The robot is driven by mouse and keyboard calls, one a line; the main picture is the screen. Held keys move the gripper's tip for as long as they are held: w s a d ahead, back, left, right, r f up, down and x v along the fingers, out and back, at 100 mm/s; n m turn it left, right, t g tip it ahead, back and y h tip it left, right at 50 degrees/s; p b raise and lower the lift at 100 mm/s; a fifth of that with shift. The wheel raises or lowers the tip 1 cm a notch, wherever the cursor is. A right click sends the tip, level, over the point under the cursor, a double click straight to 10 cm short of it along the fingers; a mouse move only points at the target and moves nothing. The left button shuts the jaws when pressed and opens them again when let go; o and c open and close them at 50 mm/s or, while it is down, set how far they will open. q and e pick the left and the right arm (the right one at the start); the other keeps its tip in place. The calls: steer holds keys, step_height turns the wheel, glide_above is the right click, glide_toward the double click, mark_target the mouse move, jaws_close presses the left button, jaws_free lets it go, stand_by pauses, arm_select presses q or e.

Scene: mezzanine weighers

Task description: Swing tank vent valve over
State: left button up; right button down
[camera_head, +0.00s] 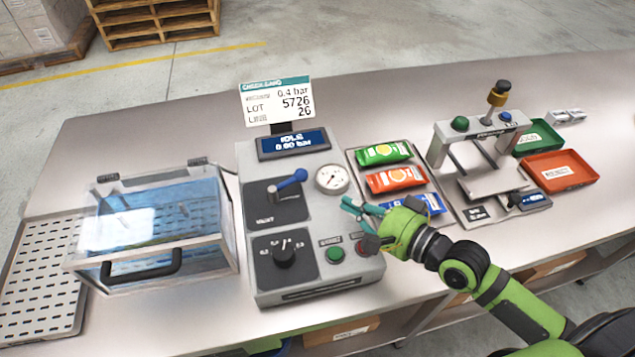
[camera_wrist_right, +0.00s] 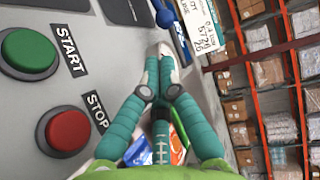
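The vent valve is a blue-handled lever (camera_head: 290,184) on a dark plate marked VENT on the grey control console (camera_head: 318,282). Its blue handle points up and right. The lever's blue end (camera_wrist_right: 165,17) shows at the top of the right wrist view. The clear tank (camera_head: 150,225) with a black handle stands left of the console. My right gripper (camera_head: 349,205) is over the console's right edge, below the gauge and right of the lever, apart from it. In the wrist view its fingertips (camera_wrist_right: 160,60) are together with nothing between them. My left gripper is out of view.
A green START button (camera_head: 335,255), a red STOP button (camera_wrist_right: 68,131), a black knob (camera_head: 284,254) and a round gauge (camera_head: 331,179) are on the console. Snack packets (camera_head: 394,179) and a press-like stand (camera_head: 482,135) are to the right. A perforated tray (camera_head: 40,285) is at far left.

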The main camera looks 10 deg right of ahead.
mark_target(312, 185)
steer(key=p+x, duration=0.1)
steer(key=x, duration=0.8)
steer(key=shift+w+a+p, duration=0.15)
steer(key=shift+w+p, duration=0.1)
steer(key=shift+p, duration=0.15)
steer(key=w, duration=0.2)
steer(key=shift+w+a+r, duration=0.1)
steer(key=shift+w, duration=0.3)
steer(key=shift+w+a, duration=0.1)
steer(key=shift+w, duration=0.35)
steer(key=shift+s, duration=0.1)
